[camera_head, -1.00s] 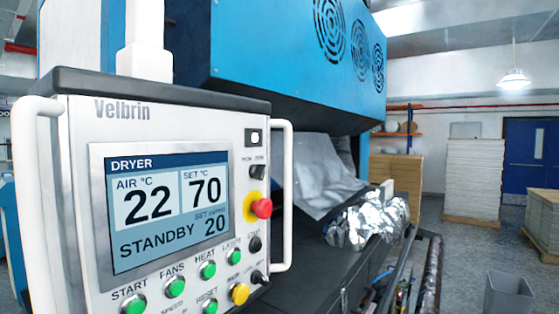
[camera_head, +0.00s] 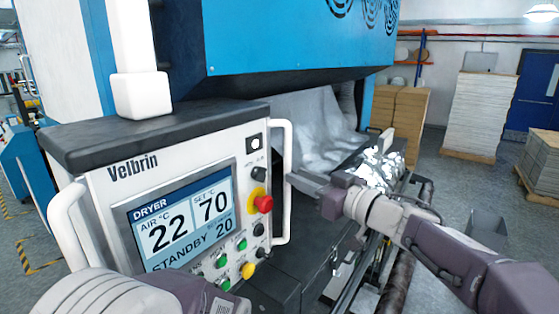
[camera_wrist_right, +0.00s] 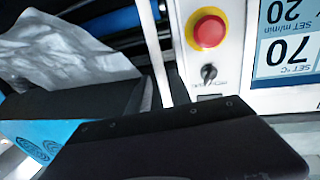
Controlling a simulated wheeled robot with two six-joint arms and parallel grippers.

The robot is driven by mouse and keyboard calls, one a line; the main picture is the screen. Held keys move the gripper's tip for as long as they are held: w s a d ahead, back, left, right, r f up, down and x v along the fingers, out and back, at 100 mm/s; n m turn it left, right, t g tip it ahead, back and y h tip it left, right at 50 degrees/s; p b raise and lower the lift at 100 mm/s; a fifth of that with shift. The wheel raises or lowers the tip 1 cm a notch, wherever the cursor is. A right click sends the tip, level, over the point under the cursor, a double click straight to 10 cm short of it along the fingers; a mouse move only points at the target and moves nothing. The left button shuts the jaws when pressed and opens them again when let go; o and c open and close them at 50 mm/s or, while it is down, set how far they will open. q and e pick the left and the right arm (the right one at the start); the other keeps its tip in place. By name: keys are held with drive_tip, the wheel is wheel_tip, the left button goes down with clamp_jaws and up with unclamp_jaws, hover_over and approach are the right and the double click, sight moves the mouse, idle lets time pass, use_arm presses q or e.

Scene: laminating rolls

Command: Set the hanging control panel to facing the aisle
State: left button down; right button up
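The hanging control panel (camera_head: 110,180) is a white box with a dark top, hung from a white post in the head view. Its screen and buttons face toward me and to the right. It has a white handle on each side; the right handle (camera_head: 287,150) also shows in the right wrist view (camera_wrist_right: 152,40). My right gripper (camera_head: 300,183) is at the right handle, its fingertips at or beside the bar. In the wrist view the bar runs down to between dark finger edges; whether they clamp it is unclear. Part of my left arm shows at the bottom left; its gripper is not visible.
The blue machine housing (camera_head: 300,50) overhangs behind the panel. Foil-wrapped material (camera_head: 382,168) lies on the machine behind my right arm. A grey bin (camera_head: 487,232), stacked sheets (camera_head: 478,112) and a pallet (camera_head: 540,165) stand to the right. Grey floor is open between them.

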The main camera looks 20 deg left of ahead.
drive_tip(key=p+x, duration=0.2)
drive_tip(key=x, duration=0.5)
drive_tip(key=shift+w+a, duration=0.15)
drive_tip(key=shift+a, duration=0.15)
clamp_jaws()
idle(0.9)
